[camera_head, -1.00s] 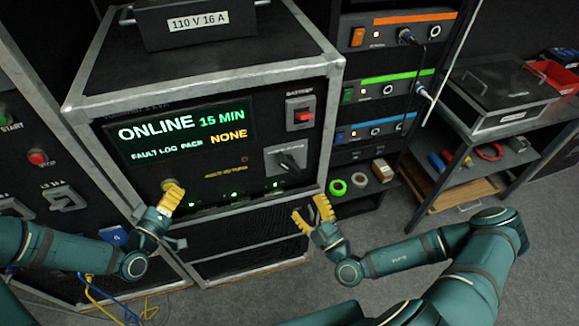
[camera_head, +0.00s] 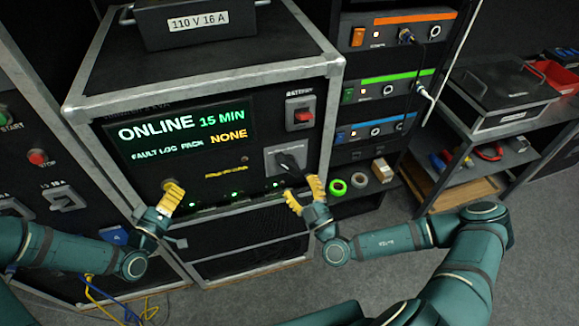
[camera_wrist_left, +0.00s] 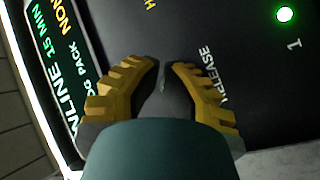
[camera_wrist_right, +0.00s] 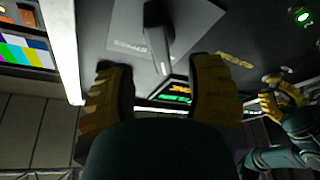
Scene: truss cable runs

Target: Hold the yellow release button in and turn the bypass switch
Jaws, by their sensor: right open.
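The bypass switch (camera_head: 291,161) is a black rotary handle on a grey plate at the right of the dark cabinet front. In the right wrist view its handle (camera_wrist_right: 160,35) stands ahead of and between my fingers. My right gripper (camera_head: 303,190) is open and empty, just below the switch. My left gripper (camera_head: 172,187) is at the lower left of the cabinet front. Its yellow fingertips (camera_wrist_left: 165,64) are close together against the panel beside the RELEASE label. The yellow release button cannot be made out; the fingers hide that spot.
The lit display (camera_head: 180,133) reads ONLINE, 15 MIN, fault log pack NONE. A red battery switch (camera_head: 302,115) sits above the bypass switch. Green lamps line the lower panel. A rack (camera_head: 385,90) and a shelf unit (camera_head: 495,130) stand to the right.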

